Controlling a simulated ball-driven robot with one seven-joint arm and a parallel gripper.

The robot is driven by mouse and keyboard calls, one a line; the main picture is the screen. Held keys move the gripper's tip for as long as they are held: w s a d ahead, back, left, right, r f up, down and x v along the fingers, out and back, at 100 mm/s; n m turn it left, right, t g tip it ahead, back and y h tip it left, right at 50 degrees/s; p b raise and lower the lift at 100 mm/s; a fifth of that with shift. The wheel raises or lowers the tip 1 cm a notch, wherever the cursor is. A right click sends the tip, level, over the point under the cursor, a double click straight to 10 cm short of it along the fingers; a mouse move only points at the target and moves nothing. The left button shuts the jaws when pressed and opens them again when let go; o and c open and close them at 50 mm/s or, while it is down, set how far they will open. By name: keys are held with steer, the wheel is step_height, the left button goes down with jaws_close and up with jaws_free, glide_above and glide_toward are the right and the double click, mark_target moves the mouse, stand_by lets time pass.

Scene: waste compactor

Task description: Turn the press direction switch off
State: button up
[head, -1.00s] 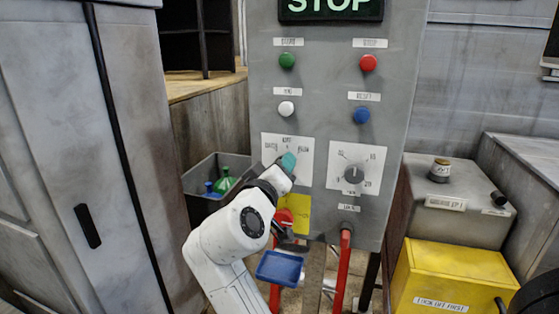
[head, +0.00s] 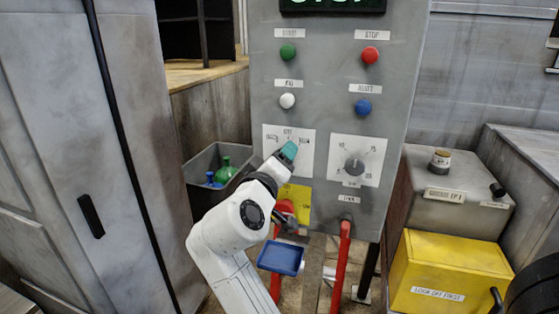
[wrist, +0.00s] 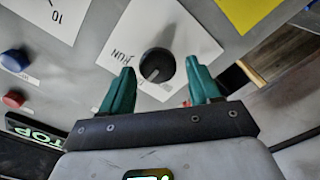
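The selector switch (wrist: 157,65) is a round black knob with a light mark, on a white plate (wrist: 190,35) with a RUN label in the wrist view. In the head view its plate (head: 305,165) is on the grey panel's left, and my gripper hides the knob. My gripper (wrist: 160,66) has two teal fingers spread apart, empty, one on each side of the knob in the picture. I cannot tell whether they touch it. In the head view my gripper (head: 289,150) is at the plate.
A second dial (head: 354,166) is to the right. Green (head: 288,51), red (head: 370,55), white (head: 288,101) and blue (head: 362,106) buttons are above. Red handles (head: 341,265), a blue tray (head: 281,257) and a yellow box (head: 451,274) are below.

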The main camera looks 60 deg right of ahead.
steer(key=shift+o, duration=0.4)
steer(key=shift+a, duration=0.1)
steer(key=s+a+b, duration=0.1)
steer(key=a+b, duration=0.1)
steer(key=a, duration=0.8)
steer(key=shift+s+a+b, duration=0.25)
steer(key=shift+s+b, duration=0.05)
steer(key=shift+b, duration=0.05)
step_height(320, 180, down, 26)
steer(key=s+a+n+t+y, duration=0.15)
steer(key=n+y, duration=0.35)
steer(key=y, duration=0.5)
steer(key=s+a+f+g+y, duration=0.1)
steer(key=s+a+f+y, duration=0.2)
steer(key=s+a+f, duration=0.3)
steer(key=s+a+f+g+y, duration=0.2)
steer(key=s+a+f+y, duration=0.2)
steer(key=f, duration=0.5)
steer(key=s+a, duration=0.2)
steer(key=shift+s+f+n+y, duration=0.3)
steer(key=shift+f+n, duration=0.05)
steer(key=shift+n, duration=0.05)
